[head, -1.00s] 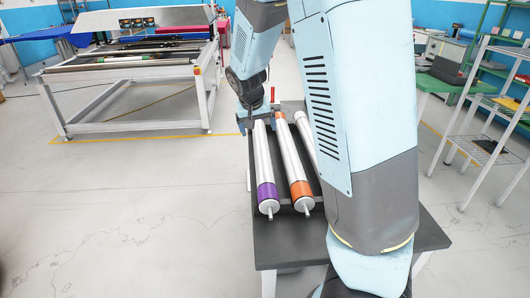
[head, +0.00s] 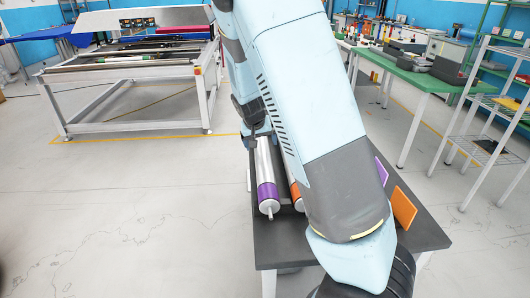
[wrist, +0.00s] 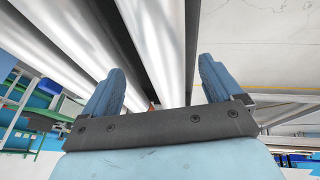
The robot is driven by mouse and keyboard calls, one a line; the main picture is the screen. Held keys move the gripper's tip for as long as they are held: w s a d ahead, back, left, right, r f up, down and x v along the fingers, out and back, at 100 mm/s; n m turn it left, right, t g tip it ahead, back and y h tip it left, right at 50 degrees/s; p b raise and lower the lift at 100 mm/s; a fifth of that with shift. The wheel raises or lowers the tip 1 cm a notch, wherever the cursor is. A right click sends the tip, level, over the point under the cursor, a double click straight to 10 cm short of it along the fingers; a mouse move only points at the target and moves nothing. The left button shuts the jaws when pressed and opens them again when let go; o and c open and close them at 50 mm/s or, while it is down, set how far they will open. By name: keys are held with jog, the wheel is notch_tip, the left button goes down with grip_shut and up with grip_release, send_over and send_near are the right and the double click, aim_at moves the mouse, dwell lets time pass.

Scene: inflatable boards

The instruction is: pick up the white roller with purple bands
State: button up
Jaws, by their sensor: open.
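The white roller with a purple band (head: 266,182) lies at the left of the dark table in the head view, its near end toward me. My arm covers part of its far length. In the wrist view my gripper (wrist: 160,88) is open, one blue finger on each side of a white roller (wrist: 152,40). It is the outermost roller there, beside the floor, and seems to be the purple-banded one, though no band shows. I cannot tell whether the fingers touch it. In the head view the fingers are mostly hidden behind my arm.
A roller with an orange band (head: 296,196) lies close to the right, mostly covered by my arm. Purple and orange plates (head: 403,207) stand at the table's (head: 285,245) right. A green table (head: 420,80) and wire shelf stand farther right. Open floor lies left.

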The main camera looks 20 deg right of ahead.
aim_at(261, 146)
jog(key=shift+a+x, duration=0.15)
jog(key=shift+x, duration=1.15)
jog(key=shift+a+x, duration=0.1)
jog(key=shift+x, duration=1.2)
jog(key=c, duration=1.7)
